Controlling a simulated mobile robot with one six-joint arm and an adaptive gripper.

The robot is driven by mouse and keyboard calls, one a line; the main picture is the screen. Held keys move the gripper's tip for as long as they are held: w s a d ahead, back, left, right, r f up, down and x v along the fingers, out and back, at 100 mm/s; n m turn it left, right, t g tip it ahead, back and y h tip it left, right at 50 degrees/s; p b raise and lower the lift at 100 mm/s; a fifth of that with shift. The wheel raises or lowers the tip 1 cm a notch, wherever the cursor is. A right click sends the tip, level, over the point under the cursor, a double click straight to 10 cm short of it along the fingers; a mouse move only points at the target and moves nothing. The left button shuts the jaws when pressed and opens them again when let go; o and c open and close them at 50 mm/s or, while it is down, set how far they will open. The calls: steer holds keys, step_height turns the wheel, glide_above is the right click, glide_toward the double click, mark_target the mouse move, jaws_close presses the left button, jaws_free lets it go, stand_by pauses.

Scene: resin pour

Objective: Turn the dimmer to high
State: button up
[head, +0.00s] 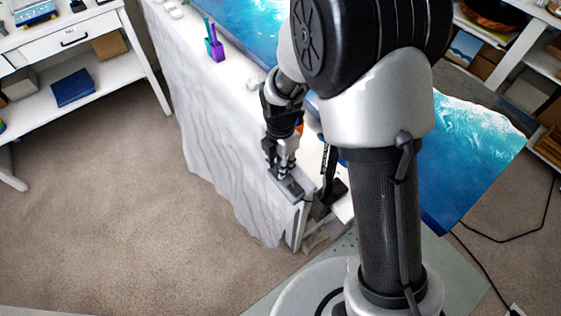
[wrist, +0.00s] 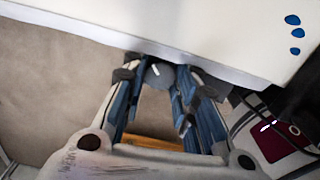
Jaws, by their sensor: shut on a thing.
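The dimmer's round grey knob (wrist: 158,76) bears a short white mark and sits between my fingertips in the wrist view. My gripper (wrist: 165,74) is shut on it, with a finger on each side. In the head view my gripper (head: 284,172) points down onto a grey box (head: 292,189) at the near corner of the white-draped table. The knob is hidden there behind my fingers. The white mark looks tilted in the wrist view, but I cannot tell which setting it marks.
The white-draped table (head: 205,130) carries a purple holder (head: 217,51) and a blue resin panel (head: 470,150). A black stand (head: 331,185) is close right of my gripper. A device with a dark red panel (wrist: 275,140) is at right in the wrist view. Carpet (head: 110,210) is clear at left.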

steer(key=c, duration=0.4)
steer(key=shift+m+p, duration=0.45)
steer(key=shift+m, duration=1.15)
steer(key=o, duration=1.1)
steer(key=shift+r, duration=0.15)
step_height(320, 180, up, 12)
steer(key=shift+f, duration=0.1)
